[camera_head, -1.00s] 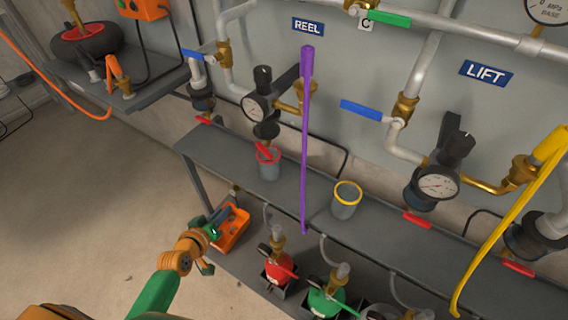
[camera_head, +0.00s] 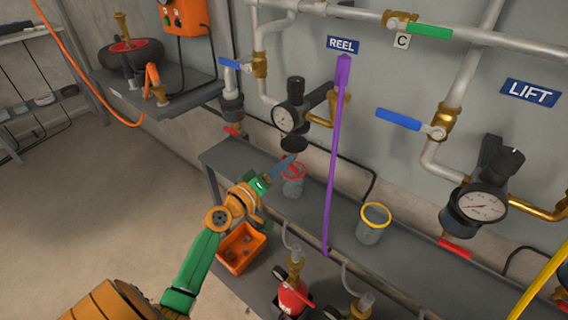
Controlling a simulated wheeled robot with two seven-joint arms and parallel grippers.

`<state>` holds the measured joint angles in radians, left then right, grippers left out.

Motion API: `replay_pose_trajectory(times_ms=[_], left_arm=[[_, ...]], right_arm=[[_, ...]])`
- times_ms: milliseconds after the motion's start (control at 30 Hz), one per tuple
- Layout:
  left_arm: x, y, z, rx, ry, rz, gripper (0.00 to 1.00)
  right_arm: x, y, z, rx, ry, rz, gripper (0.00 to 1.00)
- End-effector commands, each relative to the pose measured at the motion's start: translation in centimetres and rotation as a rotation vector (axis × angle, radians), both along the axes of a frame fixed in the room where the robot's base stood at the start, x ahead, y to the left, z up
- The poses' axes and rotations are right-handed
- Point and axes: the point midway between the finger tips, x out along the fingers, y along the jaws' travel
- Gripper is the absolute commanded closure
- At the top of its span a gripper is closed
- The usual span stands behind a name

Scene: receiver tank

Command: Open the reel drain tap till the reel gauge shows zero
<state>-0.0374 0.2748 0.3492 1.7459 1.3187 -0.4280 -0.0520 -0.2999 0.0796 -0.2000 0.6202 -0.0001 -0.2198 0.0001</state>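The reel gauge (camera_head: 284,119) is a round white dial on the dark regulator under the blue REEL sign (camera_head: 343,44); its needle is too small to read. Below it is a dark bowl (camera_head: 295,144). My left gripper (camera_head: 283,167) is raised just below and left of this bowl, in front of a grey cup (camera_head: 293,187) with a red rim. The reel drain tap's red lever is hard to separate from the red rim, partly behind the gripper. I cannot tell whether the fingers touch anything or are open. My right gripper is not in view.
A purple bar (camera_head: 336,155) stands upright just right of the reel gauge. A yellow-rimmed cup (camera_head: 374,217) stands on the grey shelf (camera_head: 322,207). An orange bin (camera_head: 240,248) lies below my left arm. The lift gauge (camera_head: 483,207) is at right.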

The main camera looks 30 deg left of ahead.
Motion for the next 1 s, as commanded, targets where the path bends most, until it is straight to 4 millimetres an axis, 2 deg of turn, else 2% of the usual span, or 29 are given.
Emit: replay_pose_trajectory(times_ms=[167, 267, 667, 1000], left_arm=[[0.0, 0.0, 0.0, 0.000, 0.000, 0.000, 0.75], [0.0, 0.0, 0.0, 0.000, 0.000, 0.000, 0.99], [0.0, 0.0, -0.2, 0.030, -0.002, -0.001, 1.00], [0.0, 0.0, -0.4, 0.238, -0.018, -0.002, 1.00]], right_arm=[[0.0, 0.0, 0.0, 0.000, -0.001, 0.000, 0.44], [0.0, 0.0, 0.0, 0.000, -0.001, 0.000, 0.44], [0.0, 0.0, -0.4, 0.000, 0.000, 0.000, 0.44], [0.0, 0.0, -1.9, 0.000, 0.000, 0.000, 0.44]])
